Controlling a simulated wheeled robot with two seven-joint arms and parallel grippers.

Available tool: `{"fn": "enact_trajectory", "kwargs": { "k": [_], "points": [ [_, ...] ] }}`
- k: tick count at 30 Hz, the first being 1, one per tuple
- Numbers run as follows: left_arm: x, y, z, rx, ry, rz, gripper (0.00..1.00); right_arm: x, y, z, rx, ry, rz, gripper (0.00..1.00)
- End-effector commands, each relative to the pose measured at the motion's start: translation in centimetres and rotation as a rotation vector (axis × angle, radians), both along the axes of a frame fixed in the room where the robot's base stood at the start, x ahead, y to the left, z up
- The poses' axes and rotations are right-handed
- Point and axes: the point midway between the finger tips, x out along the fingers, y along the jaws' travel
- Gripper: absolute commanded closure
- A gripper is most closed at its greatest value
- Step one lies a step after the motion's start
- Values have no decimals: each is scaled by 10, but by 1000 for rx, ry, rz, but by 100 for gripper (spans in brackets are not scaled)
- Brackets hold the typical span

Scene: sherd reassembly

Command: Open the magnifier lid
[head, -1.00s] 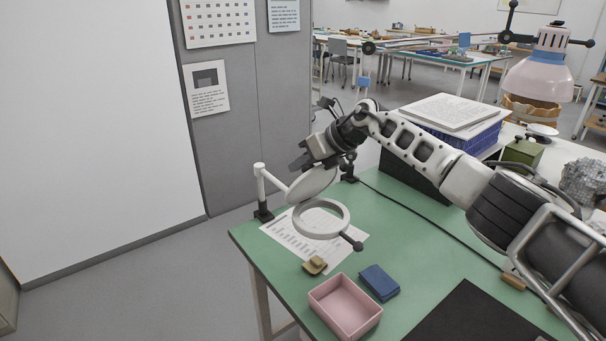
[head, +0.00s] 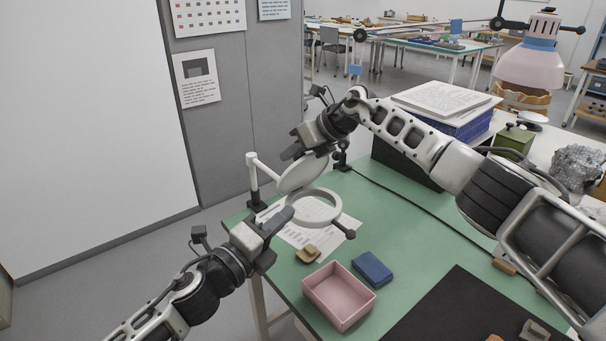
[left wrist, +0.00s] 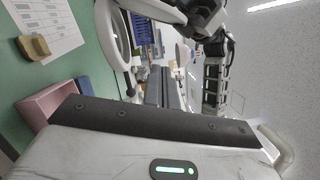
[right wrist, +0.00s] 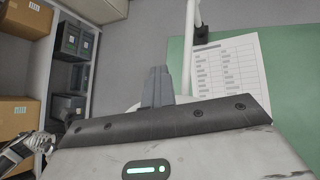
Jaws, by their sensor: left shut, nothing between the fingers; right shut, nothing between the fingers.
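The magnifier's white ring (head: 343,209) stands over a printed sheet on the green table. Its round white lid (head: 303,176) is raised and tilted up from the ring's far left side. My right gripper (head: 291,152) is shut and empty, just behind the lid's upper edge; in the right wrist view its fingers (right wrist: 158,84) are together. My left gripper (head: 284,216) is shut and empty by the ring's near left side; I cannot tell whether it touches. In the left wrist view the ring (left wrist: 126,40) is left of the closed fingers (left wrist: 165,86).
A pink tray (head: 318,306), a blue box (head: 373,268) and a small tan block (head: 308,254) are on the table's front part. The magnifier's post (head: 253,178) stands at the left edge. A dark mat (head: 455,310) lies at the front right.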

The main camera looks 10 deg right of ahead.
Motion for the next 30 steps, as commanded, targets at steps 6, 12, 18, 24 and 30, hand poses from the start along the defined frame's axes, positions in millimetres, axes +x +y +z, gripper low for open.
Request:
{"fn": "enact_trajectory", "kwargs": {
  "k": [6,12,18,24,30],
  "points": [
    [14,-21,4,9,-15,-7,100,-1,1,-4,-3,5,2,100],
    [40,-53,8,6,-12,-4,100,-1,1,-4,-3,5,2,100],
    [60,-80,11,5,-10,-4,100,-1,1,-4,-3,5,2,100],
    [85,-68,21,8,-13,-3,100,-1,0,-4,-3,5,1,100],
    [94,-64,25,7,-11,-4,100,-1,0,-4,-3,5,1,100]
  ]
}}
